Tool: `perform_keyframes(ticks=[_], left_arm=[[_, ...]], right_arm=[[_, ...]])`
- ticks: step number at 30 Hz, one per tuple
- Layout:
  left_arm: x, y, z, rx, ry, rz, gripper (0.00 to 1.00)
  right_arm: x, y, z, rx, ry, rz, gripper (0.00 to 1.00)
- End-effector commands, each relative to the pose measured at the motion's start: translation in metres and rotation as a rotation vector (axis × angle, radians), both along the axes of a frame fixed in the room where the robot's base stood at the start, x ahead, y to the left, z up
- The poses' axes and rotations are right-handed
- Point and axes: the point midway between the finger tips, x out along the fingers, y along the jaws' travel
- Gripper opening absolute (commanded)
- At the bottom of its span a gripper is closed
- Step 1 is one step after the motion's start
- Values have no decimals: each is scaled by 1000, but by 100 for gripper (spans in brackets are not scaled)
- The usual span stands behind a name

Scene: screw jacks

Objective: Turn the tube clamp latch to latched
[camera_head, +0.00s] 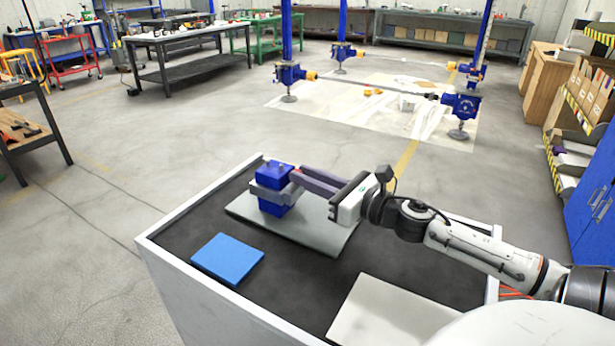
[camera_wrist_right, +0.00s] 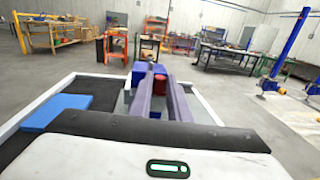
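The tube clamp (camera_head: 272,190), a blue block with a grey band around it, stands on a grey plate (camera_head: 318,232) on the cart top. My right gripper (camera_head: 292,180) reaches it from the right, with its fingertips at the clamp's right side. In the right wrist view, its two purple-grey fingers (camera_wrist_right: 159,92) are spread apart. The clamp's blue body (camera_wrist_right: 140,70) shows beyond them, and a small red part (camera_wrist_right: 158,81) appears between them. I cannot tell whether the fingers touch it, nor how the latch is set. My left gripper is out of view.
A flat blue block (camera_head: 228,259) lies left of the plate on the dark cart top. A pale flat panel (camera_head: 395,312) lies near the front right. The cart has a raised white rim (camera_head: 205,207). Blue screw jacks (camera_head: 461,105) stand on the floor beyond.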

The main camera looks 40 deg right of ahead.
Motion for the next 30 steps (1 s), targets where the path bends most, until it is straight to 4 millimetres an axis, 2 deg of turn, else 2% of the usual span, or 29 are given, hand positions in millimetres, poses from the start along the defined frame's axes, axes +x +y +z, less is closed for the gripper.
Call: perform_keyframes(ticks=[1,2,8,14,21,30], left_arm=[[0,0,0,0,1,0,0],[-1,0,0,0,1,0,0],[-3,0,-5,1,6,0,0],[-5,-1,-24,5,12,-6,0],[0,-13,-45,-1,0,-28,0],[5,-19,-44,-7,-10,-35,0]], right_arm=[[0,0,0,0,0,1,5],[0,0,0,1,0,1,0],[0,-1,-1,-1,-2,19,0],[2,-5,-5,-2,-4,144,0],[5,-10,-6,-4,-6,320,0],[4,-11,0,0,-1,399,0]])
